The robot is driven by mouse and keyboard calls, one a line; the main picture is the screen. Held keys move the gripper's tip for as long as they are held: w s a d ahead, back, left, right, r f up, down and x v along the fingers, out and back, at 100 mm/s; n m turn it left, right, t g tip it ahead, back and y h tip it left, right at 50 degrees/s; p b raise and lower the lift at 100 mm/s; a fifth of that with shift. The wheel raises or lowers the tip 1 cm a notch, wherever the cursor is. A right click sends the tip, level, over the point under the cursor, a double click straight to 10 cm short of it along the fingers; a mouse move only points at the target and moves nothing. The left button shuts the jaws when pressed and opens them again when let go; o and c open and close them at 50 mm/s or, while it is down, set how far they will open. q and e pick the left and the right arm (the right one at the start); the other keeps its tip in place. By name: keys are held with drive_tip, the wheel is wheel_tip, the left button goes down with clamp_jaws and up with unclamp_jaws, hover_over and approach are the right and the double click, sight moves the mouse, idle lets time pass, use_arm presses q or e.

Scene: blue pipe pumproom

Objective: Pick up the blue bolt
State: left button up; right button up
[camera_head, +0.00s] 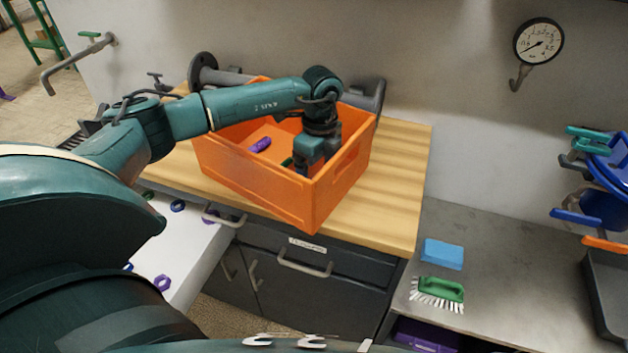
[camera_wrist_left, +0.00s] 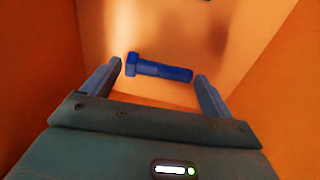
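The blue bolt (camera_wrist_left: 160,70) lies on the floor of the orange crate in the left wrist view, head to the left and shank to the right. My left gripper (camera_wrist_left: 160,78) is open, with one finger near the bolt's head and the other near its shank end. I see no contact between the fingers and the bolt. In the head view my left gripper (camera_head: 303,172) reaches down inside the orange crate (camera_head: 255,187), and the blue bolt is hidden there. My right gripper is not in view.
A purple bolt (camera_head: 260,145) and a small green piece (camera_head: 287,161) lie in the crate. The crate walls stand close around my gripper. The crate sits on a wooden worktop (camera_head: 395,185) with grey pipe parts behind.

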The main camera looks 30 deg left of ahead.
use_arm(q)
drive_tip(key=c, duration=0.8)
drive_tip(key=shift+c, duration=0.2)
